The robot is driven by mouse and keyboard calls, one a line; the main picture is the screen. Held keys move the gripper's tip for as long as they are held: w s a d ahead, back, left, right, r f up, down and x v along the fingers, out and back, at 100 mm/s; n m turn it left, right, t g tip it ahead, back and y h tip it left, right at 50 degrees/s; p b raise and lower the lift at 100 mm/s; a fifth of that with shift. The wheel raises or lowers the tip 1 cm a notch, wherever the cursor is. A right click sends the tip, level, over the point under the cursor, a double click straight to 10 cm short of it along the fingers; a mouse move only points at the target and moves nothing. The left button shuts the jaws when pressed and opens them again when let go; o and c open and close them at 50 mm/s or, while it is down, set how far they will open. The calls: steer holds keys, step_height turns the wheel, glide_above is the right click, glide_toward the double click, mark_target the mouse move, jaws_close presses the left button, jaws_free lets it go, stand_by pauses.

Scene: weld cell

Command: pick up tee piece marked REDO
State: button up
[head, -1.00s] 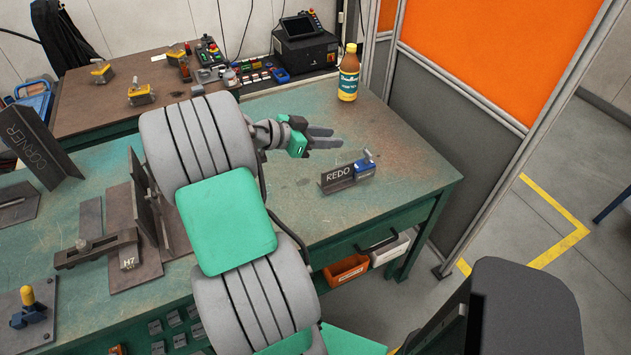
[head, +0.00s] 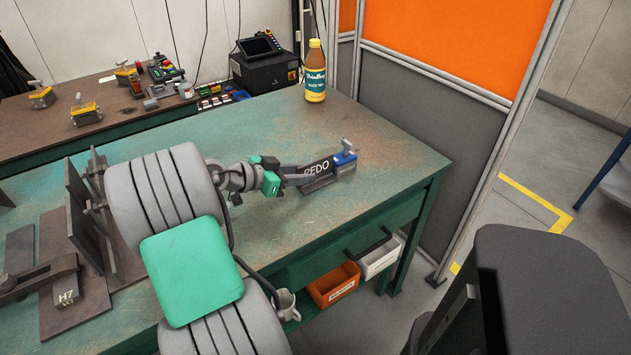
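The tee piece marked REDO (head: 318,170) is a dark grey metal piece with an upright plate lettered in white. It stands on the green bench top near the right end. A blue block with a grey top part (head: 345,157) sits at its right end. My gripper (head: 297,177) is at the left end of the tee piece, pointing right. One finger overlaps the lower left of the lettered plate and partly hides the first letter. The other finger is mostly hidden, so whether the fingers grip the plate is unclear.
A labelled bottle (head: 315,72) stands at the bench's back edge. An H7 block (head: 66,296) and upright plates (head: 84,215) are at the left. Orange (head: 335,284) and white (head: 380,257) bins sit below the bench. A partition (head: 430,110) stands behind right. Bench around the tee piece is clear.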

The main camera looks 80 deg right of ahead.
mark_target(332, 171)
steer(key=x, duration=0.5)
steer(key=shift+d+f, duration=0.2)
steer(key=shift+d, duration=0.05)
steer(key=shift+c, duration=0.3)
jaws_close()
stand_by(0.5)
steer(key=shift+r, duration=0.15)
